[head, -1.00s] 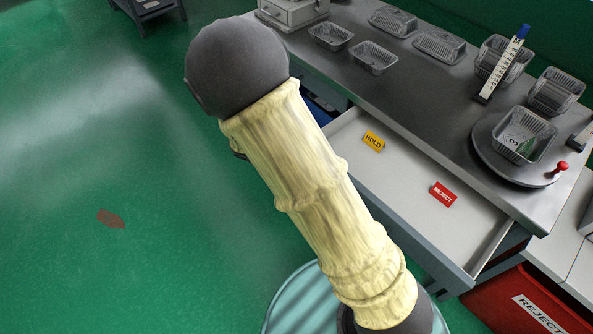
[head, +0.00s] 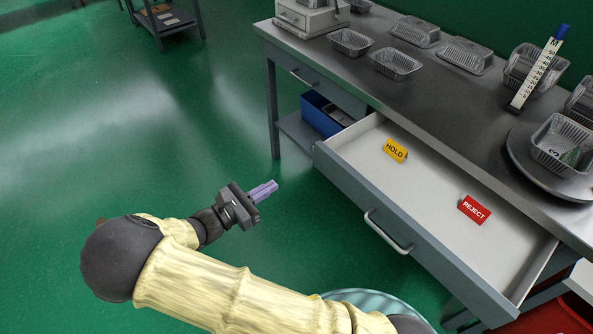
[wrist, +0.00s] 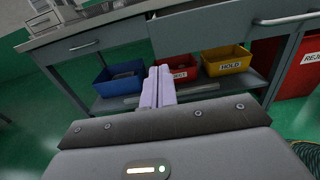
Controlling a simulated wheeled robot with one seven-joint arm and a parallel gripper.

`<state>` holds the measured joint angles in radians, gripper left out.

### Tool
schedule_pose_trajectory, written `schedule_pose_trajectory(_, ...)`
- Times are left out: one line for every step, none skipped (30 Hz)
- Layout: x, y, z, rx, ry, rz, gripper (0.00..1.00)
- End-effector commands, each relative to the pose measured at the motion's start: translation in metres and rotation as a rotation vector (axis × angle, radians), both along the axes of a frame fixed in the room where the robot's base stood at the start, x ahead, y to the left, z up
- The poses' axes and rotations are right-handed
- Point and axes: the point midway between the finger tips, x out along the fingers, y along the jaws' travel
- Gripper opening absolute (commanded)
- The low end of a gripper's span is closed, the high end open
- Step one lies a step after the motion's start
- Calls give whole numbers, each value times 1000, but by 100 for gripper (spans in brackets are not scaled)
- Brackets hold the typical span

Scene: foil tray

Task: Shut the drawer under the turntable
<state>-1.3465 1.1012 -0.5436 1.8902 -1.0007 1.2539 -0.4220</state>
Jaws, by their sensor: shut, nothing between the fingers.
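The drawer (head: 440,195) under the turntable is pulled far out from the bench. A yellow HOLD sign (head: 395,150) and a red REJECT sign (head: 474,209) lie in it. Its bar handle (head: 388,233) is on the front face; in the wrist view a handle (wrist: 288,19) shows at upper right. The round turntable (head: 590,187) is on the bench top, cut by the right edge. My gripper (head: 264,190) is shut and empty, in the air left of the drawer front and apart from it. In the wrist view its lilac fingers (wrist: 158,88) lie together, pointing toward the bench.
A second, shut drawer (head: 310,80) is further left in the bench. Blue (wrist: 120,77), red (wrist: 176,69) and yellow (wrist: 226,60) bins stand on the lower shelf.

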Motion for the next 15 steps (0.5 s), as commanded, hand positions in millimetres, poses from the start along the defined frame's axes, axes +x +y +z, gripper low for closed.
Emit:
schedule_pose_trajectory(2,-3,0,-1,-1,-2,0)
schedule_pose_trajectory(3,-5,0,-1,-1,-3,0)
schedule_pose_trajectory(6,-9,0,-1,-1,-4,0)
schedule_pose_trajectory(8,-12,0,-1,-1,-4,0)
schedule_pose_trajectory(10,-15,-1,-1,-1,-5,0)
schedule_pose_trajectory(13,-20,-1,0,0,-4,0)
schedule_pose_trajectory(16,-24,-1,0,-1,-5,0)
schedule_pose_trajectory(19,-28,-1,1,-1,-6,0)
schedule_pose_trajectory(23,-34,-1,0,0,-5,0)
schedule_pose_trajectory(26,-38,-1,-1,-1,-6,0)
schedule_pose_trajectory(29,-43,-1,0,0,-6,0)
schedule_pose_trajectory(34,-48,-2,1,-1,-5,0)
schedule_pose_trajectory(37,-53,-1,1,-1,-5,0)
schedule_pose_trajectory(40,-57,-1,1,-2,-6,0)
schedule_pose_trajectory(44,-63,-1,1,1,-6,0)
